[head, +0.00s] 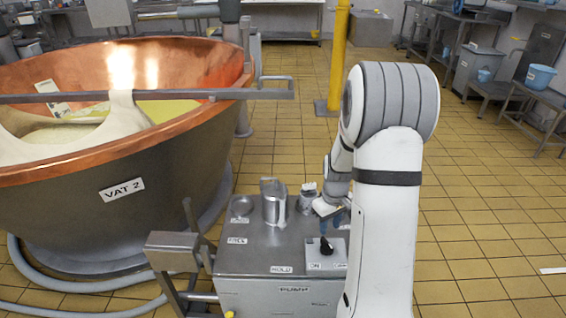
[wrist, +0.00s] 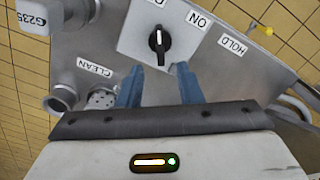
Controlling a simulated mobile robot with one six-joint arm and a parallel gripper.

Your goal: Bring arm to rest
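My gripper (wrist: 159,88) shows two blue fingers standing apart with nothing between them in the wrist view. Its fingertips are close to a black knob (wrist: 159,42) on a pale switch plate marked ON, and look apart from it. In the head view my gripper (head: 326,220) hangs over the right side of the steel pump cart (head: 250,290), just above the knob (head: 326,246). My white arm is bent, with its upper part rising in front of the cart's right side and hiding part of it.
A steel jug (head: 272,207) and a smaller metal container (head: 308,197) stand on the cart close to my gripper. A yellow post (head: 338,60) stands behind. Tiled floor at right is open.

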